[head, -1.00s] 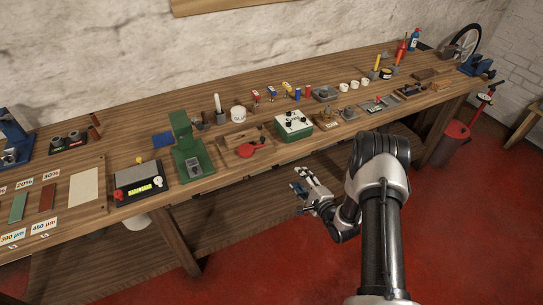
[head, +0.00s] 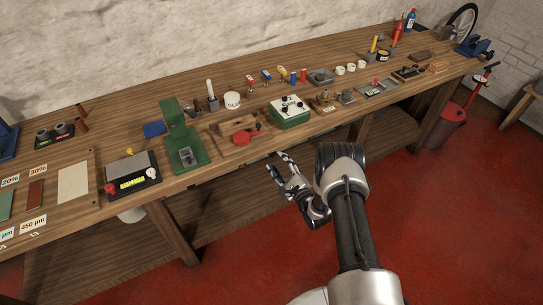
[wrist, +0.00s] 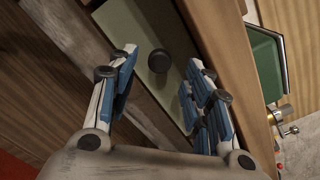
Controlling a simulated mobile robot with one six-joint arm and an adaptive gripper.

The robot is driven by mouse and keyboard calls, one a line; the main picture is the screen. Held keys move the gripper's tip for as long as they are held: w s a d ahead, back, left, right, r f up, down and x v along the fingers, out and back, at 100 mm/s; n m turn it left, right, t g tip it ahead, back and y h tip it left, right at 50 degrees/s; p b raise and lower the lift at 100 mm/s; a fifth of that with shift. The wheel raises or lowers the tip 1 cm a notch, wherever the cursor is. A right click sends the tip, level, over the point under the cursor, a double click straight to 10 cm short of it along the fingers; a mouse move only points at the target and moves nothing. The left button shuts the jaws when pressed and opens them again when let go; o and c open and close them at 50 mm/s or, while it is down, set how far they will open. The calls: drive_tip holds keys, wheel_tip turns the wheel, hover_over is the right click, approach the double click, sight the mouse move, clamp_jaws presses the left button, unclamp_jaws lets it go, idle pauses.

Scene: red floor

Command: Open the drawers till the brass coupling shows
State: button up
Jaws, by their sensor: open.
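A grey-green drawer front (wrist: 150,20) with a round dark knob (wrist: 158,61) shows in the wrist view, set below the bench's wooden edge. My gripper (wrist: 162,72) is open, with blue-padded fingers either side of the knob in the picture; I cannot tell how far in front of it they are. In the head view my gripper (head: 277,165) is at the bench's front edge, below the green-based white box. The drawer looks shut; its inside is hidden. I see no brass coupling inside a drawer.
The wooden bench (head: 105,140) is crowded with tools, including a green press (head: 183,140), a white-topped box (head: 290,108) and a glue tub (head: 233,99). In the wrist view a brass-coloured part (wrist: 284,113) shows beyond the edge. Red floor (head: 440,220) in front is clear.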

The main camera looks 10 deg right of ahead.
sight(272, 155)
drive_tip(key=b+x, duration=0.1)
drive_tip(key=x, duration=0.5)
drive_tip(key=shift+w, duration=0.2)
clamp_jaws()
idle(0.4)
